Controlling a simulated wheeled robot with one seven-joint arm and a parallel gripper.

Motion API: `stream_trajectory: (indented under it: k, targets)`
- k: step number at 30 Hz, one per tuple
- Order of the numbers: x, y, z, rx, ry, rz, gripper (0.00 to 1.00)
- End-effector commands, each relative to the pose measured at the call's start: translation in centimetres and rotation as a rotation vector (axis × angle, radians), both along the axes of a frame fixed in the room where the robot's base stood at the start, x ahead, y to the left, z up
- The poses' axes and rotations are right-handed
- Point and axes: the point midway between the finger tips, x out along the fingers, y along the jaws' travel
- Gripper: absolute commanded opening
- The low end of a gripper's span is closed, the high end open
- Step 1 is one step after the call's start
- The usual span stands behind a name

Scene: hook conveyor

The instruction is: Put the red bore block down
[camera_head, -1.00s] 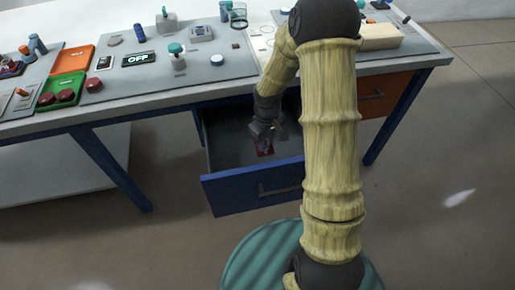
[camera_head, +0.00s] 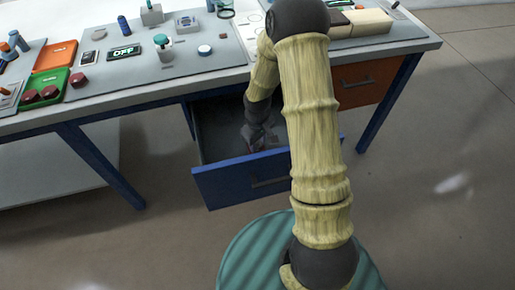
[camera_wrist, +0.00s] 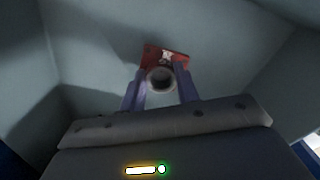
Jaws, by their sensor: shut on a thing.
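The red bore block (camera_wrist: 152,54) shows in the wrist view at the tips of my gripper (camera_wrist: 161,88). My gripper's two fingers are shut on it, and a dark round part sits between them. In the head view my gripper (camera_head: 256,140) reaches down inside the open blue drawer (camera_head: 245,180), low between its walls. The block is mostly hidden there by the gripper and the dim light. I cannot tell whether the block touches the drawer floor.
The drawer's walls stand close around my gripper. Above is a bench (camera_head: 170,80) with a green tray (camera_head: 48,90), an orange tray (camera_head: 54,57), an "OFF" display (camera_head: 124,52) and pale blocks (camera_head: 362,23). A closed orange drawer (camera_head: 353,83) is at right.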

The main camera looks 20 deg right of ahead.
Motion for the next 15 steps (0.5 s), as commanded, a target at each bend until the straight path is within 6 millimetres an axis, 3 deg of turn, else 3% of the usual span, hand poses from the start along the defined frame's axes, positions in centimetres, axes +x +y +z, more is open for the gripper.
stream_trajectory:
  k: [9, 15]
  targets:
    - [0.0, 0.0, -3.6, -0.001, 0.001, 0.0, 0.0]
    - [0.0, 0.0, -3.7, 0.0, -0.001, 0.0, 0.0]
